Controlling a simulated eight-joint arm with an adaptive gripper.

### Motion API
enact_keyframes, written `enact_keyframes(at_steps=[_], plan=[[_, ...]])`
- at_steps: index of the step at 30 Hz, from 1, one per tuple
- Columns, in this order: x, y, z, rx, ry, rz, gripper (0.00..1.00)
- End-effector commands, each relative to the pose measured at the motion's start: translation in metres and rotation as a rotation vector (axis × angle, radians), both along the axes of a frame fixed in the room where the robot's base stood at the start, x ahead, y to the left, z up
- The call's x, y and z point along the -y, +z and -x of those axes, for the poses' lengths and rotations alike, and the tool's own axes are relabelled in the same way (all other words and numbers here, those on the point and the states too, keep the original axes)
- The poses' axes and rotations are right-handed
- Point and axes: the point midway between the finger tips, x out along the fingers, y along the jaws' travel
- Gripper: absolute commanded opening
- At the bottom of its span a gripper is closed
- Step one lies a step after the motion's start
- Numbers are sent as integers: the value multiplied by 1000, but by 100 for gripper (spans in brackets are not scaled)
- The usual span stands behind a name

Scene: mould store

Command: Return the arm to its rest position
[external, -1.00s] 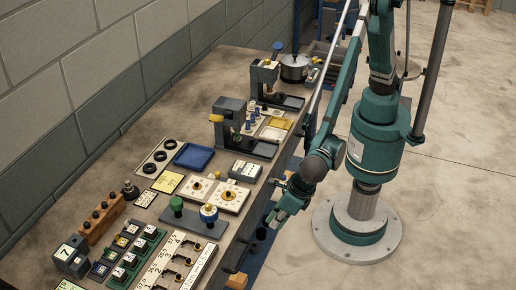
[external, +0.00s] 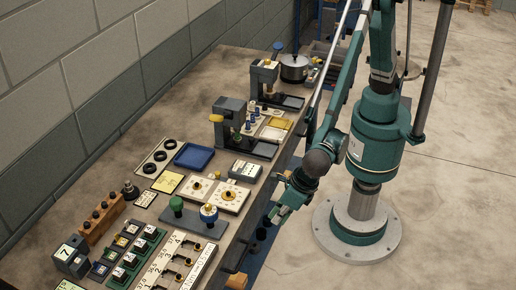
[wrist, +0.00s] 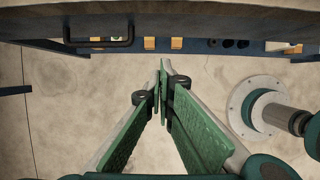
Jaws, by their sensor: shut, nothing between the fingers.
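My gripper (external: 274,217) hangs beside the front edge of the bench in the external view, clear of everything on the bench top. In the wrist view the green fingers of my gripper (wrist: 160,72) meet at their tips, with nothing between them. The floor (wrist: 75,105) shows beyond the fingers.
The bench (external: 150,95) runs along the wall and carries presses, a blue tray (external: 194,156), a rack of black knobs (external: 101,220) and a pot (external: 294,68). In the wrist view the bench edge (wrist: 200,17) and a dark handle (wrist: 98,42) lie at the top. The floor at right is open.

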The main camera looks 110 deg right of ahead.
Motion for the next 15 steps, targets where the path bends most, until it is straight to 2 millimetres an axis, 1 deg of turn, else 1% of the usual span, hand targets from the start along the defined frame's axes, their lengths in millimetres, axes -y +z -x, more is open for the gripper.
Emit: enact_keyframes(at_steps=[5,8,15], plan=[[14,14,1,14,-46,-24,0],[27,27,3,28,-91,-46,0],[66,64,10,70,-234,-120,0]])
